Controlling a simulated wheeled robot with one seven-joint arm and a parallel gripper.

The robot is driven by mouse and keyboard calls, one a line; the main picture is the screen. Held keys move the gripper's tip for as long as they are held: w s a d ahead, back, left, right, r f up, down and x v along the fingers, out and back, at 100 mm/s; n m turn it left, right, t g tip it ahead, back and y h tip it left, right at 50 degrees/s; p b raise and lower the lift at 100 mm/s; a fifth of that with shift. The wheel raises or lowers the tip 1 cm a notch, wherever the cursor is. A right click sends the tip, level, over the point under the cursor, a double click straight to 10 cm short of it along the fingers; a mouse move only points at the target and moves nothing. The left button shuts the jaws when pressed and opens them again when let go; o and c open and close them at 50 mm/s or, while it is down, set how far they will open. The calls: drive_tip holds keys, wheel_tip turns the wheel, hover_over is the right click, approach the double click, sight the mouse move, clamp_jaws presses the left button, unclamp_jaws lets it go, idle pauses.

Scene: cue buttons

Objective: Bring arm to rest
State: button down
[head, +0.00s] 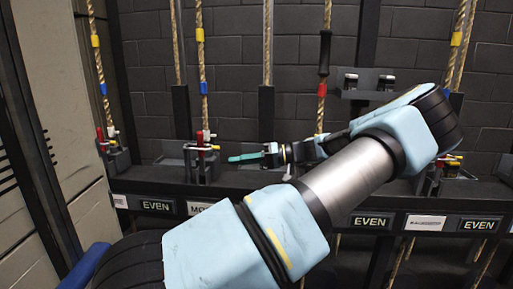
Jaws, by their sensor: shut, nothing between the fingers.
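My arm stretches across the middle of the head view, with pale blue links and a silver tube. It bends at the right and comes back towards the left. My gripper (238,158) is at the end, with teal fingers pointing left. The fingers are shut and hold nothing. They sit in front of the dark rail, just right of a lever unit (201,160) with a red handle. I cannot tell if they touch anything.
A dark rail (165,187) with labels such as EVEN (156,204) and several rope locks spans the view. Ropes (202,70) with coloured bands hang before a dark block wall (232,60). A pale cabinet (58,100) stands at left. My arm hides part of the rail.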

drive_tip(key=s+a+f+m+g+h, duration=0.2)
drive_tip(key=s+a+f+g+h, duration=0.1)
drive_tip(key=s+a+f+h, duration=0.3)
drive_tip(key=s+f+m+h, duration=0.2)
drive_tip(key=s+f+h, duration=0.2)
drive_tip(key=s+h, duration=0.3)
drive_tip(key=s+d+r+m+t+h, duration=0.3)
drive_tip(key=s+d+r+t+h, duration=0.15)
drive_tip(key=s+r, duration=0.2)
drive_tip(key=w+d+p+v, duration=0.1)
drive_tip(key=w+p+v, duration=0.1)
drive_tip(key=p+v, duration=1.1)
drive_tip(key=shift+w+d+r+y+p, duration=0.15)
drive_tip(key=shift+w+r+y+p, duration=0.1)
drive_tip(key=shift+y+p, duration=0.2)
drive_tip(key=shift+g, duration=0.25)
